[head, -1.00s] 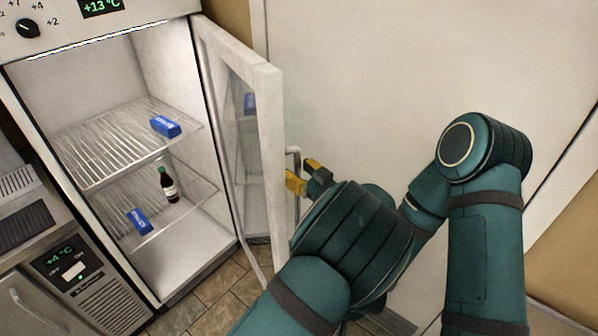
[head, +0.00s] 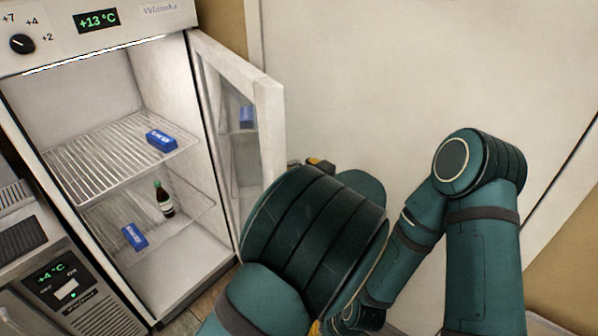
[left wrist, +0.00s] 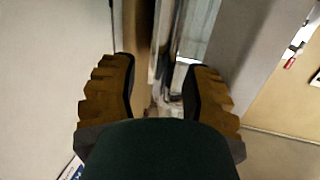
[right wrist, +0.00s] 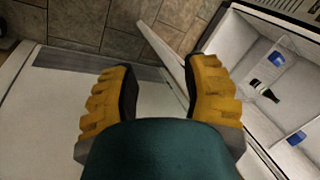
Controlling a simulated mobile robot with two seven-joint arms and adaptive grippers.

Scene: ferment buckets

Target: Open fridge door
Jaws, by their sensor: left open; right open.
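The fridge door (head: 270,135), a white frame with a glass pane, stands open to the right of the lit fridge cabinet (head: 85,95). Its handle is hidden behind my left arm in the head view. My left gripper (head: 318,162) is mostly hidden by its own forearm, just right of the door's outer edge. In the left wrist view, the open left gripper (left wrist: 161,78) has no clear hold on anything. My right gripper (head: 316,326) is low, largely hidden behind the left arm. The right wrist view shows it (right wrist: 158,78) open and empty, with the door (right wrist: 165,50) beyond.
Wire shelves inside hold blue boxes (head: 161,140) and a dark bottle (head: 163,200). A display reading +13 °C (head: 97,20) is above. A second appliance with a +4 °C display (head: 50,272) stands at left. A pale wall (head: 400,80) is behind the door.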

